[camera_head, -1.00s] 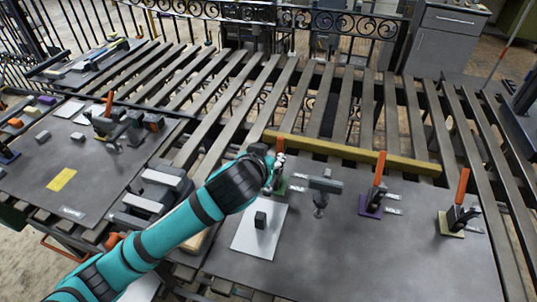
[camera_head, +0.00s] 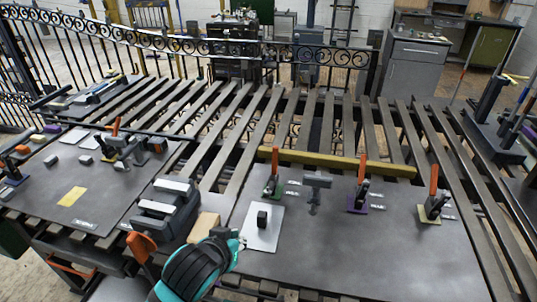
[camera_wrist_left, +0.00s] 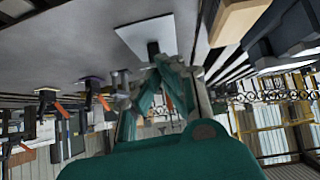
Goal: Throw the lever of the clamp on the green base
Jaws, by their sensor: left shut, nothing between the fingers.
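The clamp on the green base (camera_head: 270,191) stands on the grey worktable (camera_head: 350,250), near its back edge. Its orange lever (camera_head: 275,160) points up. My left gripper (camera_head: 240,241) is shut and empty, in front of and apart from this clamp, by the lower left of a white plate (camera_head: 263,238). In the left wrist view my shut fingers (camera_wrist_left: 163,72) show below the white plate (camera_wrist_left: 135,38). I cannot make out the green base there.
Clamps on purple (camera_head: 357,206) and yellow (camera_head: 430,216) bases stand to the right, levers up. A grey T-shaped fixture (camera_head: 316,185) stands beside the green-base clamp. A yellow bar (camera_head: 335,162) runs behind. A black block (camera_head: 262,218) sits on the plate. The table's front right is clear.

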